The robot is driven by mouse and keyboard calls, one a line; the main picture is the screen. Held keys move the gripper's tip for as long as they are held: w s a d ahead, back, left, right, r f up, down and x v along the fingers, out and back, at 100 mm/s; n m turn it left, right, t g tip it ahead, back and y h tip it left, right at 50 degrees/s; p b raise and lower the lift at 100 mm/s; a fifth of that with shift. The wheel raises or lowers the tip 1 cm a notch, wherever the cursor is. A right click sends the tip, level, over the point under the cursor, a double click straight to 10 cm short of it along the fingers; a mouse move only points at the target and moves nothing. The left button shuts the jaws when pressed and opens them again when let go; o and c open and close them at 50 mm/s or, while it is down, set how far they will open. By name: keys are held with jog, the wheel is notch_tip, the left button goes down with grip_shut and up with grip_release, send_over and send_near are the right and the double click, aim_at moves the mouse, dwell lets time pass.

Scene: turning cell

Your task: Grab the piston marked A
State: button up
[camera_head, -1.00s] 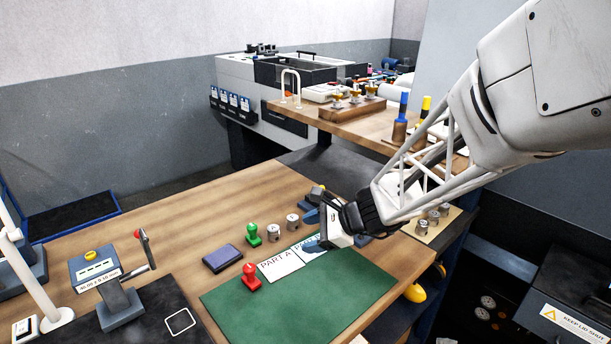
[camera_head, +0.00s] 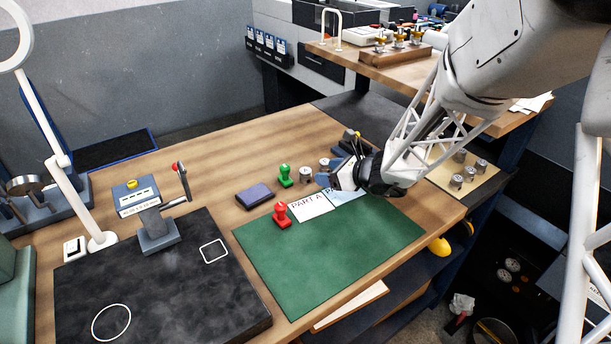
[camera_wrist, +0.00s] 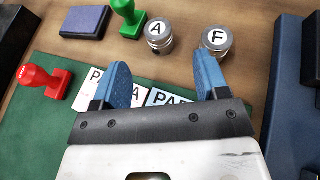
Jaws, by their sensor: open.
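The piston marked A (camera_wrist: 159,36) is a short silver cylinder standing upright on the wood in the wrist view, with a black letter on its white top. A like piston marked F (camera_wrist: 216,40) stands to its right. In the head view piston A (camera_head: 305,174) is left of piston F (camera_head: 324,165); their letters are too small to read there. My gripper (camera_wrist: 163,82) is open and empty, its blue fingers apart. Piston A lies ahead of the gap between them; piston F is just beyond the right fingertip. In the head view my gripper (camera_head: 329,178) hangs close to the pistons.
A green stamp (camera_head: 285,176) stands left of piston A, with a dark blue pad (camera_head: 254,195) beyond it. A red stamp (camera_head: 281,214) and the PART A card (camera_head: 311,205) are at the edge of the green mat (camera_head: 330,256). Several more pistons stand on a board (camera_head: 485,186) at right.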

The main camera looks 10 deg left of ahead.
aim_at(306, 170)
jog(key=shift+x, duration=1.25)
jog(key=shift+x, duration=2.6)
jog(key=c, duration=1.1)
jog(key=shift+o, duration=0.2)
jog(key=shift+r, duration=0.15)
jog(key=shift+r, duration=0.7)
notch_tip(306, 170, up, 2)
jog(key=shift+r, duration=0.1)
jog(key=s+d, duration=0.2)
jog(key=s, duration=0.3)
jog(key=s+d, duration=0.2)
jog(key=s, duration=0.2)
jog(key=s+d+r, duration=0.1)
jog(key=s+d, duration=0.1)
jog(key=s, duration=0.3)
jog(key=shift+s+d+r, duration=0.1)
jog(key=shift+s+d, duration=0.25)
